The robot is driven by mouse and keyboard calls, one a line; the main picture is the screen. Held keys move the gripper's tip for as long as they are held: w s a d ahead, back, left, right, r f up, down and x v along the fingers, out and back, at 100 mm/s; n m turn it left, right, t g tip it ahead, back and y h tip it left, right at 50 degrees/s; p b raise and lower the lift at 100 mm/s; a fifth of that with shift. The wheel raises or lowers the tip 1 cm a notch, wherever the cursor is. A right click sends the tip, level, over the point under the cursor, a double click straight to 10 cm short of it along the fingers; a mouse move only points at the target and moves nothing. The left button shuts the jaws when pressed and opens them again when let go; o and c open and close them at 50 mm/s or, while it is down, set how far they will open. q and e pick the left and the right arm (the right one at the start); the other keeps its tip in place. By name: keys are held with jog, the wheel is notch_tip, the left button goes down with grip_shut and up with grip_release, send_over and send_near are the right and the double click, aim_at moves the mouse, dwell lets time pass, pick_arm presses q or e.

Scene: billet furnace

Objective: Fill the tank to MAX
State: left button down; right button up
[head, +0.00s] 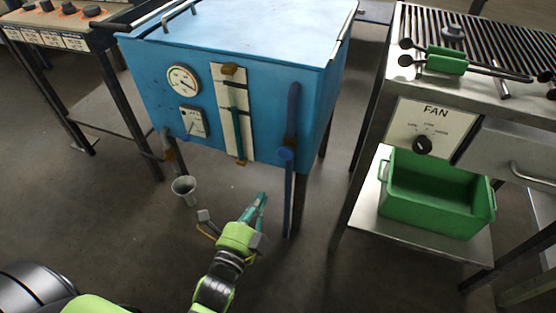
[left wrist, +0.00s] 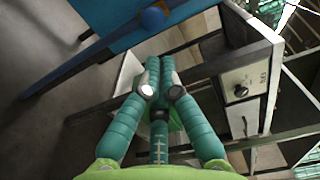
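The blue tank (head: 235,45) stands on dark legs in the middle of the head view. Its front carries a white level plate (head: 222,95) with a green upright tube between brass fittings; no MAX mark is readable. To its right is an upright blue lever (head: 292,110), with a round blue knob (head: 286,154) at its lower end. The knob also shows in the left wrist view (left wrist: 153,18). My left gripper (head: 261,199) is below the tank front, left of the blue pipe and apart from it. Its fingers are together and empty in the left wrist view (left wrist: 159,62). My right gripper is not visible.
A round gauge (head: 183,80) and a smaller square gauge (head: 193,122) are on the tank. A grey cup (head: 184,187) is below its left side. A blue pipe (head: 288,205) runs downward. The right bench has a FAN dial (head: 423,145) and green bin (head: 435,202).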

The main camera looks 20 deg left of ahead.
aim_at(283, 149)
pick_arm(q)
jog(key=w, duration=0.4)
jog(key=w+b, duration=0.1)
jog(key=w, duration=0.3)
jog(key=w+b, duration=0.1)
jog(key=w, duration=0.3)
jog(key=shift+w+d+f, duration=0.1)
jog(key=shift+w+d, duration=0.15)
jog(key=shift+w, duration=0.1)
jog(key=shift+w+b, duration=0.3)
jog(key=shift+w, duration=0.35)
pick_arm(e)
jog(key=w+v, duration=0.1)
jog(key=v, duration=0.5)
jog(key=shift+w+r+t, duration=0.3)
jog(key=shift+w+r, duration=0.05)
pick_arm(q)
jog(key=shift+w, duration=0.1)
jog(key=shift+w, duration=0.3)
jog(key=shift+w+p, duration=0.3)
jog(key=shift+w, duration=0.2)
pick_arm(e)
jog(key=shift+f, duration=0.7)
pick_arm(q)
jog(key=shift+r, duration=0.4)
